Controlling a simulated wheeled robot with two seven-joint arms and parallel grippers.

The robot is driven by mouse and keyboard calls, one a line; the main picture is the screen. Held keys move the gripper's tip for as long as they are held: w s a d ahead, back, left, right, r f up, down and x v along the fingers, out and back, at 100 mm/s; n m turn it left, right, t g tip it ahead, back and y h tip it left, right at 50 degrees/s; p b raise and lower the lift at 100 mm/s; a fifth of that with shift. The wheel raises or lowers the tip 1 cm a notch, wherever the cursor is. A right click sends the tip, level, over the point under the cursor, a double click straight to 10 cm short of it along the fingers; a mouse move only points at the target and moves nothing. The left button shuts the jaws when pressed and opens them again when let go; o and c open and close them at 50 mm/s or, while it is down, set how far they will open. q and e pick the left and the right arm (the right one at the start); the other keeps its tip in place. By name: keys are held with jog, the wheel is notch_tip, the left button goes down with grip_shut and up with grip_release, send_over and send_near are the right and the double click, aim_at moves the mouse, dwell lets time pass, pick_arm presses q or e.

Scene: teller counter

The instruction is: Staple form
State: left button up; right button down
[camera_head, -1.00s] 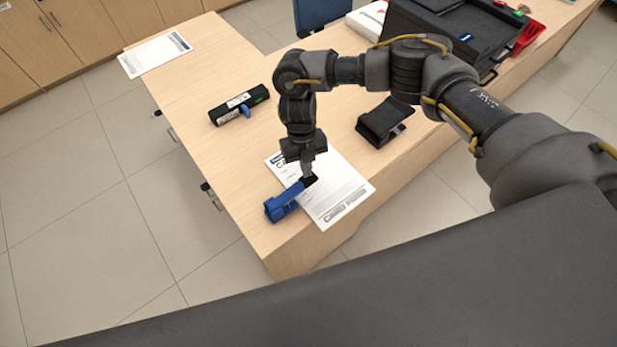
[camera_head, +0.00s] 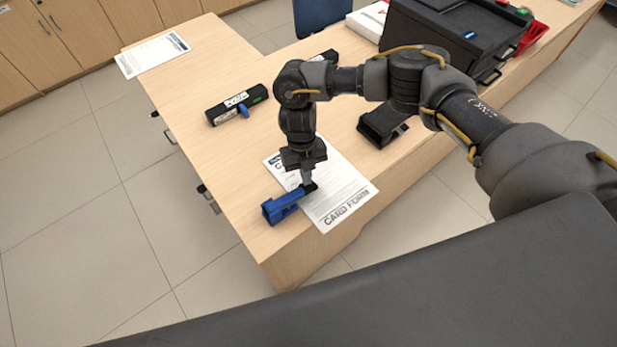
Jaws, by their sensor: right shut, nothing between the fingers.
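The white card form (camera_head: 345,200) lies flat near the front corner of the wooden counter. A blue stapler (camera_head: 281,206) lies over the form's left edge, its dark end on the paper. My right gripper (camera_head: 307,184) points straight down over the stapler's dark end, its fingers shut with nothing between them. The fingertips appear to touch the top of the stapler, but they hide the contact. My left gripper is not in view.
A black device with a blue part (camera_head: 238,106) lies left of my arm. A black holder (camera_head: 383,122) stands right of the form. A large black box (camera_head: 450,35) stands at the back right. Another sheet (camera_head: 152,55) lies at the far left. The counter (camera_head: 205,150) left of the gripper is clear.

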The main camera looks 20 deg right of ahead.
jog(key=shift+w+a+r+b, duration=0.15)
jog(key=shift+w+b, duration=0.25)
jog(key=shift+w, duration=0.2)
jog(key=shift+w+d+r+b, duration=0.1)
jog(key=shift+w+b, duration=0.25)
jog(key=shift+w, duration=0.25)
jog(key=shift+w+a+r, duration=0.1)
jog(key=shift+w+r, duration=0.05)
jog(key=shift+w, duration=0.2)
jog(key=shift+r, duration=0.15)
jog(key=b+v, duration=0.1)
jog(key=v, duration=0.9)
jog(key=shift+r, duration=0.25)
jog(key=shift+w, duration=0.1)
